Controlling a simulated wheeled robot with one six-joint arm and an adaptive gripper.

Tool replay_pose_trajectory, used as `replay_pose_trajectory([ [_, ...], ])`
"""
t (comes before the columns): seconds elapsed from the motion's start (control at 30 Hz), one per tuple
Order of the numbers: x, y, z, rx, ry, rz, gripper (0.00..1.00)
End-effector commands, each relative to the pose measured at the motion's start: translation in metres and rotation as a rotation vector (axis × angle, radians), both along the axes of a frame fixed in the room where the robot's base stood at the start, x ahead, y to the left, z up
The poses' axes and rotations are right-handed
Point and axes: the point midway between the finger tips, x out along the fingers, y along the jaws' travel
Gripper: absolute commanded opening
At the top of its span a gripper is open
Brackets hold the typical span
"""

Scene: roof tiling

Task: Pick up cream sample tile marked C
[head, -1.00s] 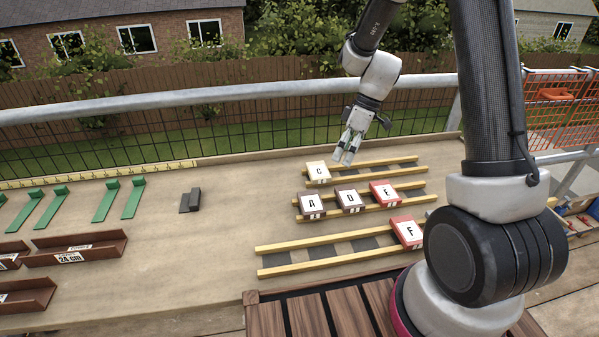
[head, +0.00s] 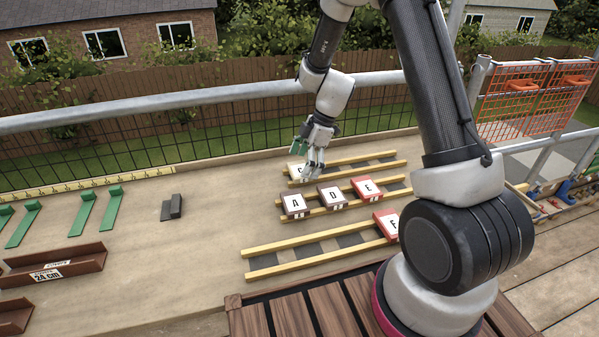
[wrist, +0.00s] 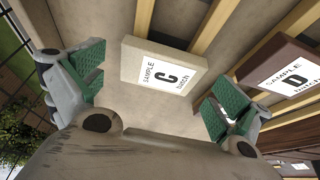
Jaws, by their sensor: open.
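The cream sample tile marked C (wrist: 190,57) lies across the far pair of yellow wooden rails, its label facing up. In the wrist view it sits ahead of and between my open fingers, not touching them. In the head view the cream tile (head: 293,168) is partly hidden behind my gripper (head: 308,160), which hangs just over it. In the wrist view my gripper (wrist: 152,92) shows green pads, spread wide and empty.
Brown tiles A (head: 294,204) and D (head: 332,196) and red tile E (head: 367,187) lie on the middle rails. Red tile F (head: 387,222) is on the near rails.

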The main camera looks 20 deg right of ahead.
Motion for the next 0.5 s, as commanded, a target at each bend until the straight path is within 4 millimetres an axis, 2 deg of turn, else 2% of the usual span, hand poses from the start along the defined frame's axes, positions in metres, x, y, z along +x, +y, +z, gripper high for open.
replay_pose_trajectory([
  [0.1, -0.0002, 0.0031, -0.0074, 0.0, 0.001, 0.0, 1.0],
  [0.27, -0.0001, 0.0029, -0.0069, 0.0, 0.0, 0.0, 1.0],
  [0.5, -0.0001, 0.0027, -0.0068, 0.0, 0.0, 0.0, 0.56],
])
